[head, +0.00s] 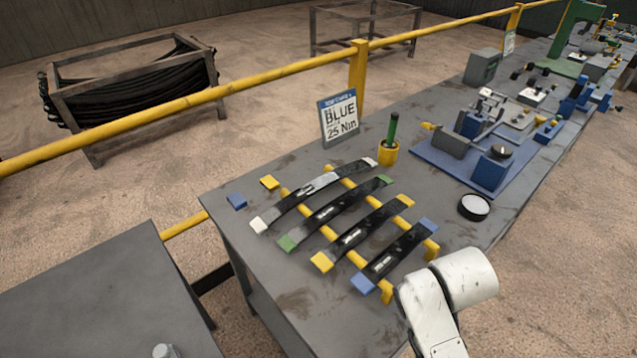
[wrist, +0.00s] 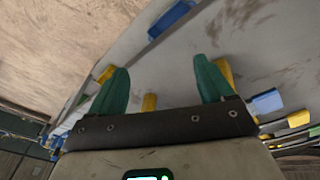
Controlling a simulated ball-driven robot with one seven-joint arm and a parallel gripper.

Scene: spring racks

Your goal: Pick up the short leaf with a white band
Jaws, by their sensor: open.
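Several dark curved leaves lie side by side on a yellow rack in the head view. The rearmost leaf (head: 290,205) has white end bands and looks the longest. Leaves with green (head: 330,213), yellow (head: 358,235) and blue (head: 396,252) ends follow towards the front; the blue-ended one looks shortest. Each has a pale mark near its middle. I cannot tell for sure which is the short white-banded leaf. My gripper (wrist: 160,78) shows in the wrist view with green fingers apart and no leaf between them. In the head view only my white arm shows, right of the rack.
A yellow cup with a green-handled tool (head: 388,152) and a BLUE 25 Nm sign (head: 339,117) stand behind the rack. A yellow rail (head: 260,75) runs behind the table.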

